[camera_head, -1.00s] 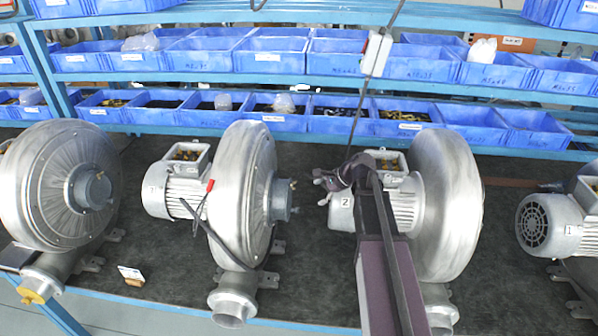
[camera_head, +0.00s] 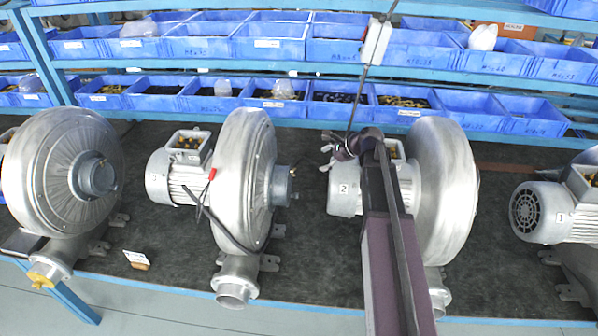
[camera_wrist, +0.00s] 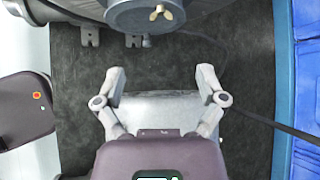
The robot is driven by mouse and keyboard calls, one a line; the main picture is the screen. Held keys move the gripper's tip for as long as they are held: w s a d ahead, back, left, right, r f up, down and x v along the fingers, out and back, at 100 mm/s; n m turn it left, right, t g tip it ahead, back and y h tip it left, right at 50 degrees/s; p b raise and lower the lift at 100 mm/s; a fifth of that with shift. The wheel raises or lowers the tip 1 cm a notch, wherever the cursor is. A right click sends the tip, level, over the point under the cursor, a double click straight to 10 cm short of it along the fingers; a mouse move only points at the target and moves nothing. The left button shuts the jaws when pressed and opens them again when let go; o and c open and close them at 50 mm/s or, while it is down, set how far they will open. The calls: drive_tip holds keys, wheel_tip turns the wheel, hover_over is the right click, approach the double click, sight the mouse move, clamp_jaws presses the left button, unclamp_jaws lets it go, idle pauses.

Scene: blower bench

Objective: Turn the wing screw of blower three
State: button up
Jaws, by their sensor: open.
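Blower three (camera_head: 243,180) is a silver blower left of the middle in the head view, its motor number too small to read surely. Its round hub (camera_head: 281,186) faces right. In the wrist view, the hub (camera_wrist: 150,22) is at the top edge with a small brass wing screw (camera_wrist: 161,13) on it. My gripper (camera_wrist: 160,74) is open and empty, its two fingers spread below the hub, apart from the screw. In the head view my gripper (camera_head: 328,155) is right of the hub, by the motor of blower two, partly hidden by my arm.
Blower two (camera_head: 447,190) stands right behind my arm. Blower one's motor (camera_head: 540,212) is at the far right, another blower (camera_head: 62,172) at the left. Blue bins (camera_head: 270,42) fill the shelves behind. A dark cable (camera_head: 225,235) hangs over blower three. Dark bench mat (camera_head: 310,265) lies clear in front.

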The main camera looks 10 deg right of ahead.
sight(294, 173)
drive_tip(key=b+x, duration=0.7)
drive_tip(key=x, duration=0.4)
drive_tip(key=shift+b+x, duration=0.8)
drive_tip(key=shift+x, duration=0.4)
drive_tip(key=c, duration=1.1)
drive_tip(key=shift+d, duration=0.2)
drive_tip(key=shift+c, duration=0.2)
drive_tip(key=shift+s+a, duration=0.15)
drive_tip(key=shift+a, duration=0.05)
